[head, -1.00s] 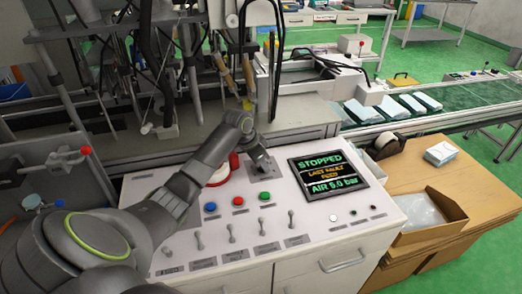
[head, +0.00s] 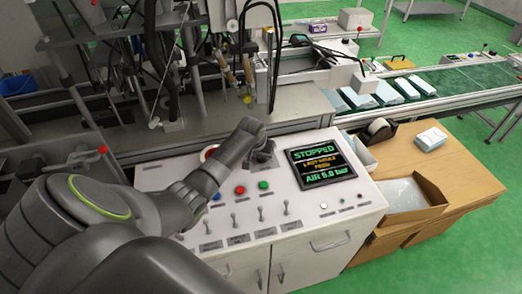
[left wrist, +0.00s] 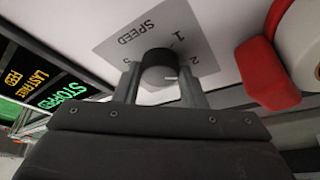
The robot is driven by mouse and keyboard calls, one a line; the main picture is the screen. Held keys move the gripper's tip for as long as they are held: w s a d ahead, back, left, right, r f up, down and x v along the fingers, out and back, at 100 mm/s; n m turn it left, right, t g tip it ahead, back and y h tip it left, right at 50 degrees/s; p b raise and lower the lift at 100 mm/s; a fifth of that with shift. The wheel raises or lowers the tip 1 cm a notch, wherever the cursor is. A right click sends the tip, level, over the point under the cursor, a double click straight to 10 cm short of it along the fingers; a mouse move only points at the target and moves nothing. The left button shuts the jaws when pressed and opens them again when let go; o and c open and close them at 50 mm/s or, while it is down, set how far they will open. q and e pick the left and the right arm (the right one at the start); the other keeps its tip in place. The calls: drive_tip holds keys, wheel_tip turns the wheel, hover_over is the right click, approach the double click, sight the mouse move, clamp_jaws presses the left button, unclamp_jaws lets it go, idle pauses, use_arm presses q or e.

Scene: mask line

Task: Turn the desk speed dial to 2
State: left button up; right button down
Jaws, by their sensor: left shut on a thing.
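The speed dial (left wrist: 157,72) is a dark round knob on a grey plate (left wrist: 118,45) marked SPEED, with 1 and 2 legible. My left gripper (left wrist: 158,88) is shut on the dial, one finger on each side. A small white mark on the dial faces the right side of the picture, roughly towards the 2; its exact alignment is unclear. In the head view my left gripper (head: 262,157) is at the back of the white control desk (head: 153,178), left of the screen, and hides the dial. My right gripper is not in view.
The screen (head: 321,168) reads STOPPED and AIR 5.0 bar. A red button (head: 240,190), a green button (head: 264,185) and several toggle switches (head: 260,213) are in front of the gripper. A red part (left wrist: 268,75) is close by at the right in the left wrist view.

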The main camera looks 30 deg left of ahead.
use_arm(q)
drive_tip(key=shift+w+r, duration=0.1)
idle(0.3)
drive_tip(key=o, duration=1)
drive_tip(key=v, duration=1.7)
drive_tip(key=shift+s+d, duration=0.1)
drive_tip(key=shift+s, duration=0.1)
